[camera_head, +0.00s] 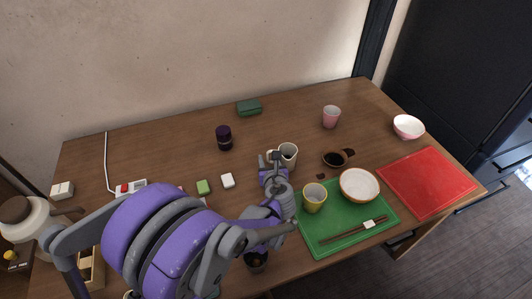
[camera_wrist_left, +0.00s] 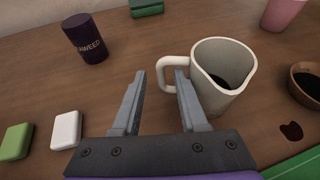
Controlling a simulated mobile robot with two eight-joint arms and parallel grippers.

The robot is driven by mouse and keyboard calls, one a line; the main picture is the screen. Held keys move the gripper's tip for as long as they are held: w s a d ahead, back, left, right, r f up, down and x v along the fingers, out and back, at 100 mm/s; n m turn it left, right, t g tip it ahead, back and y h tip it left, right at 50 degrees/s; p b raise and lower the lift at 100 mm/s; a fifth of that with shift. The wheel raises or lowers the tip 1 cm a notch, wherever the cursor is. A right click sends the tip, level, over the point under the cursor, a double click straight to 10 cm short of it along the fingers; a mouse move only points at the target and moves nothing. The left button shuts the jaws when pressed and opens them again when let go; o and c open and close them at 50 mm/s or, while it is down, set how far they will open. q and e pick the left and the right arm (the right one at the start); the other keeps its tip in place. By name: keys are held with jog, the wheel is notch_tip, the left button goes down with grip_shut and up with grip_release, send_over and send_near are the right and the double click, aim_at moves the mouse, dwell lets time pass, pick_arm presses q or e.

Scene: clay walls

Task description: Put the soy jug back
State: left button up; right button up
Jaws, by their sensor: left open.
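The soy jug (camera_head: 289,152) is a cream pitcher with dark liquid inside, standing upright on the wooden table behind the green mat. In the left wrist view the jug (camera_wrist_left: 222,75) has its handle towards the left. My left gripper (camera_head: 272,160) is open beside the jug, on its handle side. In the left wrist view the left gripper (camera_wrist_left: 159,76) has its fingers apart, with the handle's outer part showing between them; I cannot tell whether they touch it. My right gripper is not in view.
A dark dish of liquid (camera_head: 335,159) with spilled spots stands right of the jug. A green mat (camera_head: 326,240) holds a yellow cup (camera_head: 314,198), white bowl and chopsticks. A dark seaweed canister (camera_head: 223,138), green box (camera_head: 249,107) and pink cup (camera_head: 331,117) stand farther back.

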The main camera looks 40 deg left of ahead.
pick_arm(q)
jog(key=p+v, duration=0.1)
jog(key=v, duration=0.6)
jog(key=shift+f, duration=0.1)
